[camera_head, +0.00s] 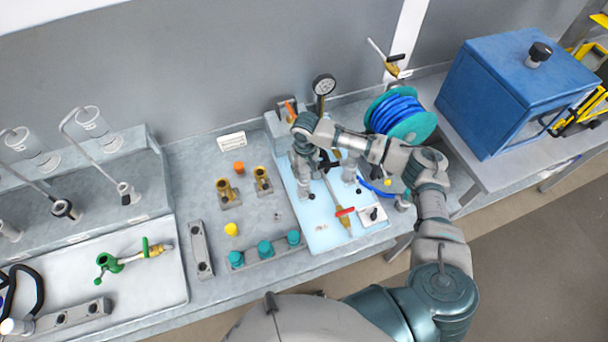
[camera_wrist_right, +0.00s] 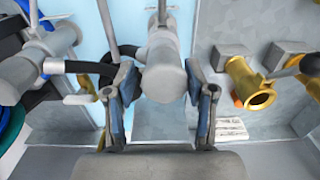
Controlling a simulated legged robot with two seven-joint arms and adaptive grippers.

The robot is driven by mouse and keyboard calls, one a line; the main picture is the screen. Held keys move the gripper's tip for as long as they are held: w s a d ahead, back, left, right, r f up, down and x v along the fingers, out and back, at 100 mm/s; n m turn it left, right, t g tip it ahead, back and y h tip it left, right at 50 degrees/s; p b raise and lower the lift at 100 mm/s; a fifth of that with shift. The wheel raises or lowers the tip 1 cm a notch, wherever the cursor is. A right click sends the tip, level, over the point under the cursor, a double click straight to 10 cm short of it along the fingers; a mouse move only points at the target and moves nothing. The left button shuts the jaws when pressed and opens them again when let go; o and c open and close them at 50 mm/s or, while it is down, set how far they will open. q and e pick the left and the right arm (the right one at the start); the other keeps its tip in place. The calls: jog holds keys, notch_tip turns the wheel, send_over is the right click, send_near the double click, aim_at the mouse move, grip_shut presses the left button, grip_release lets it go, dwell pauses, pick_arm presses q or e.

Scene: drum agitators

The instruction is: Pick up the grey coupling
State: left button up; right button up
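The grey coupling (camera_wrist_right: 164,68) shows in the right wrist view as a smooth grey cylinder, with its round end towards the camera. My right gripper (camera_wrist_right: 160,92) has its two blue-padded fingers on either side of it. The fingers are apart, and a narrow gap seems to show beside the coupling, so I see no clear grip. In the head view my right gripper (camera_head: 304,180) points down over the light blue panel (camera_head: 325,233). There it largely hides the coupling from view. My left gripper is in neither view.
Brass fittings (camera_head: 224,190) and teal caps (camera_head: 265,248) stand left of the gripper. A pressure gauge (camera_head: 323,86) rises behind it. A red-handled valve (camera_head: 343,212) lies in front. A blue hose reel (camera_head: 403,115) and a blue box (camera_head: 515,95) stand to the right.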

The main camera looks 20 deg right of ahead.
jog(key=shift+d, duration=0.2)
jog(key=c, duration=0.8)
jog(key=shift+a, duration=0.1)
grip_shut()
jog(key=shift+a+r, duration=0.1)
jog(key=shift+a, duration=0.3)
jog(key=shift+w+r, duration=0.15)
jog(key=shift+r, duration=0.4)
notch_tip(320, 180, up, 2)
jog(key=shift+r+b, duration=0.25)
jog(key=shift+b, duration=0.15)
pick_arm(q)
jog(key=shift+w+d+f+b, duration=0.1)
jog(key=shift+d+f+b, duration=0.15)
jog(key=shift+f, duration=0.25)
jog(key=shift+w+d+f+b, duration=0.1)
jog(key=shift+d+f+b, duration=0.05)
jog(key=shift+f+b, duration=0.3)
pick_arm(e)
jog(key=s+a, duration=0.2)
jog(key=s, duration=0.5)
jog(key=s+a+r, duration=0.1)
jog(key=s+a, duration=0.2)
jog(key=s, duration=0.5)
jog(key=shift+a+r, duration=0.2)
jog(key=shift+a, duration=0.1)
